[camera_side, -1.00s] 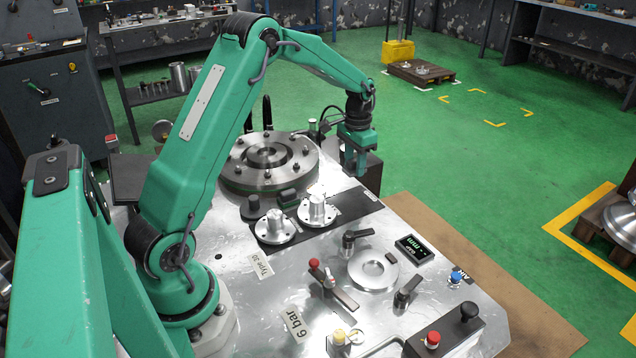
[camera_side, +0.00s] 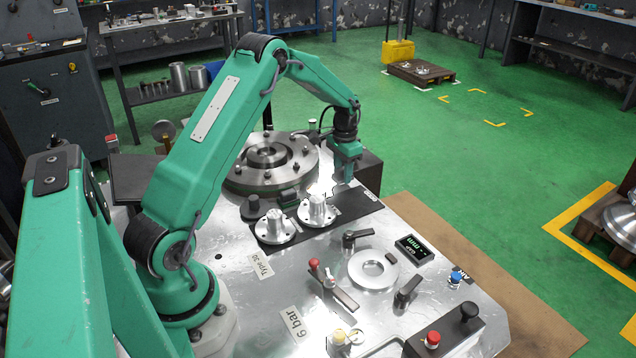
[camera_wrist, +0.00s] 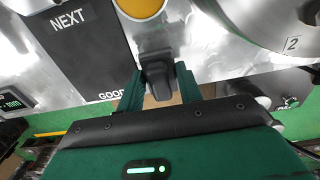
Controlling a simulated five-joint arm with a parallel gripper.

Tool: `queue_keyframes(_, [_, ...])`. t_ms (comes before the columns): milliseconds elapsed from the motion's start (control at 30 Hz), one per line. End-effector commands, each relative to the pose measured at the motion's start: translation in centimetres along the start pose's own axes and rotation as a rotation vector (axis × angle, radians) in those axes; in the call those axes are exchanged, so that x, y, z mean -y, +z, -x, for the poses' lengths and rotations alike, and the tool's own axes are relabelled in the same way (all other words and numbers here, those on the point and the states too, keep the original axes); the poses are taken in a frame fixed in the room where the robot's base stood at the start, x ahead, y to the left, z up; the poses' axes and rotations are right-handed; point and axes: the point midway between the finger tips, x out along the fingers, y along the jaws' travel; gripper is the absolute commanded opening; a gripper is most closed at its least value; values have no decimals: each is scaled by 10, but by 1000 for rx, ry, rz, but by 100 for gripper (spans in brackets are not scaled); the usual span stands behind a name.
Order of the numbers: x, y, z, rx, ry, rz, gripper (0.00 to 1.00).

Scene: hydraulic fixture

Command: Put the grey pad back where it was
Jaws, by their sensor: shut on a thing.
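My gripper (camera_side: 346,178) hangs fingers-down over the back right of the metal table, beside the large round flanged disc (camera_side: 318,160). In the wrist view my gripper (camera_wrist: 158,90) has its two green fingers shut on the dark grey pad (camera_wrist: 157,72), which sits between them. The pad is a small block with a narrower front part. In the side view I cannot make out the pad at the fingertips. The black mat (camera_side: 372,200) lies just below and in front of the fingers; the wrist view shows its words NEXT and GOOD.
Two shiny flanged hubs (camera_side: 317,211) (camera_side: 275,227) stand on the mat left of my gripper. In the wrist view an orange round thing (camera_wrist: 140,6) is close above the pad.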

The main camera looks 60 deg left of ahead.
Motion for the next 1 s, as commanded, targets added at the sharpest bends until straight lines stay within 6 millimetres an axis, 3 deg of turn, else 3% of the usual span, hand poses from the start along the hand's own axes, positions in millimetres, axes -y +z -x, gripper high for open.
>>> queue_keyframes(133, [0, 0, -13, 1, 0, 0, 10])
queue_keyframes(600, [0, 0, -17, -1, -1, 0, 10])
queue_keyframes(633, [0, 0, -17, -1, -1, 0, 41])
queue_keyframes(700, [0, 0, -17, -1, -1, 0, 55])
queue_keyframes(1000, [-3, 0, -17, 2, 1, -4, 57])
